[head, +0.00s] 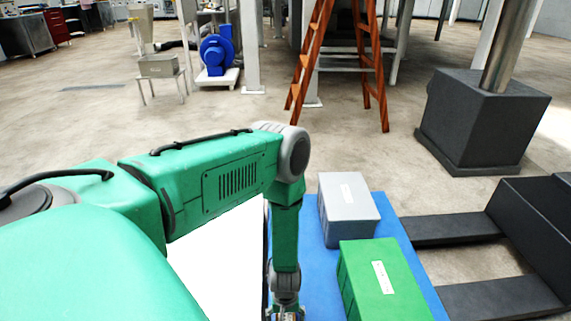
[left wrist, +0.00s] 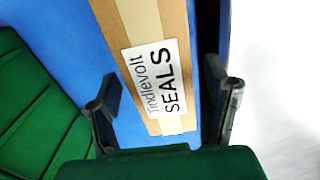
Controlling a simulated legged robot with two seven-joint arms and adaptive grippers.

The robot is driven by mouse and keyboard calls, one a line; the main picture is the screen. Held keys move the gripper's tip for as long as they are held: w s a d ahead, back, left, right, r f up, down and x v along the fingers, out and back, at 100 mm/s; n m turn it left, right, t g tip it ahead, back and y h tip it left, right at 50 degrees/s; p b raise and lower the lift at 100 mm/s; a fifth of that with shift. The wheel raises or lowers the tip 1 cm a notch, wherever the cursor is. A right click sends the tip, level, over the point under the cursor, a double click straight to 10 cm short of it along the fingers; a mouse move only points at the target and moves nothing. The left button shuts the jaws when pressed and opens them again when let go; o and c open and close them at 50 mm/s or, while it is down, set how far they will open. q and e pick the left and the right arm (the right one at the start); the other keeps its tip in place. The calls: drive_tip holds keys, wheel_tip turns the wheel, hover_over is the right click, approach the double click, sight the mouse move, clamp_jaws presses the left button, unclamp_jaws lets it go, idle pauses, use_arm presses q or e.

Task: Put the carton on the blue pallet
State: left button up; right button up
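The blue pallet (head: 316,262) lies on the floor below my left arm. The carton (left wrist: 148,40) shows in the left wrist view as a brown box with a tape strip and a white label reading "SEALS". Blue pallet surface (left wrist: 70,40) shows beside it, and it appears to rest on the pallet. My left gripper (left wrist: 165,88) has its fingers apart, one on each side of the carton, with small gaps visible. In the head view my left gripper (head: 285,314) points down at the bottom edge, and the carton is hidden there. My right gripper is out of view.
A grey box (head: 348,212) and a green box (head: 375,285) stand on the pallet's right part. The green box also shows beside my left finger in the left wrist view (left wrist: 35,105). Black forks (head: 455,229) extend at the right. An orange ladder (head: 310,60) stands farther back.

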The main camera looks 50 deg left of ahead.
use_arm(q)
drive_tip(key=shift+r, duration=0.1)
wheel_tip(320, 180, up, 12)
drive_tip(key=p, duration=0.5)
drive_tip(key=s+d+r+m, duration=0.7)
drive_tip(key=s+r+m, duration=0.3)
drive_tip(key=s, duration=0.4)
drive_tip(key=shift+d+r+m+t, duration=0.2)
drive_tip(key=shift+r+m+t, duration=0.15)
drive_tip(key=shift+r, duration=0.35)
